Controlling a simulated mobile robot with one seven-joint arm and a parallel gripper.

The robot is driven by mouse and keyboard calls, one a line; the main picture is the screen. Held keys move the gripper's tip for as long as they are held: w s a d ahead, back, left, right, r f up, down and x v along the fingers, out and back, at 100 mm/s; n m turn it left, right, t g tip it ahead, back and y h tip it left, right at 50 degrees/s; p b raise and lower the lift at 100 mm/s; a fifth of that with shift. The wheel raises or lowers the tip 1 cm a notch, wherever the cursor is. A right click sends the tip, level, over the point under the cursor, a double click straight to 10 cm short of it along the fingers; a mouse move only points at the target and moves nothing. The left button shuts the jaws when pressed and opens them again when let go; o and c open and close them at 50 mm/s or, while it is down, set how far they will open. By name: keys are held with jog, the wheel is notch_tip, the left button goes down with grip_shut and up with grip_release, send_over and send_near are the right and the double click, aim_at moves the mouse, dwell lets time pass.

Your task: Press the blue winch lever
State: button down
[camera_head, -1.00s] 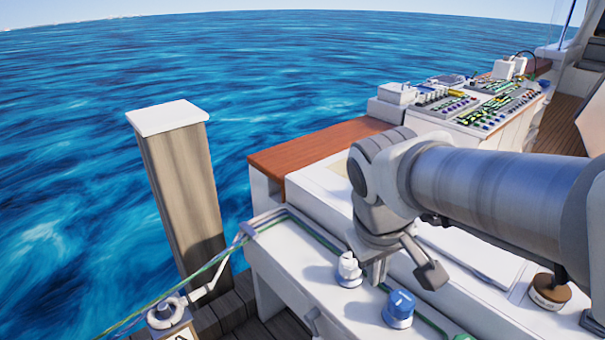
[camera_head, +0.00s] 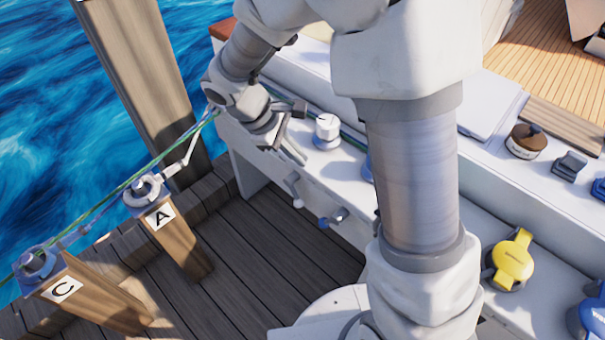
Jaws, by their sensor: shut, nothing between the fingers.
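A lever with a blue tip (camera_head: 326,222) and a grey metal part sticks out from the front face of the white bench. A blue winch sits on the bench top above it, with only a thin blue sliver (camera_head: 366,166) showing past my arm. My gripper (camera_head: 298,157) is shut and empty, pointing down and right near the bench's front edge. It is above and left of the blue lever, apart from it.
Posts marked A (camera_head: 175,240) and C (camera_head: 90,298) carry green lines at left. A yellow winch (camera_head: 513,262) stands at right. The dark deck (camera_head: 270,235) is clear.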

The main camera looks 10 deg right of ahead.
aim_at(328, 221)
jog(key=a+f+n+h+b, duration=0.1)
jog(key=a+f+n+b, duration=0.1)
jog(key=f, duration=0.9)
jog(key=a+f+n+h+b, duration=0.1)
jog(key=a+f+n+b, duration=0.2)
jog(key=f, duration=0.9)
jog(key=shift+w+a+f+n, duration=0.15)
jog(key=shift+w+a+n, duration=0.3)
jog(key=shift+a+n, duration=0.55)
jog(key=d+r+b+x, duration=0.1)
jog(key=b+x, duration=0.3)
jog(key=x, duration=0.9)
jog(key=shift+w+d+r+b, duration=0.3)
jog(key=shift+d+r, duration=0.1)
jog(key=shift+d, duration=0.25)
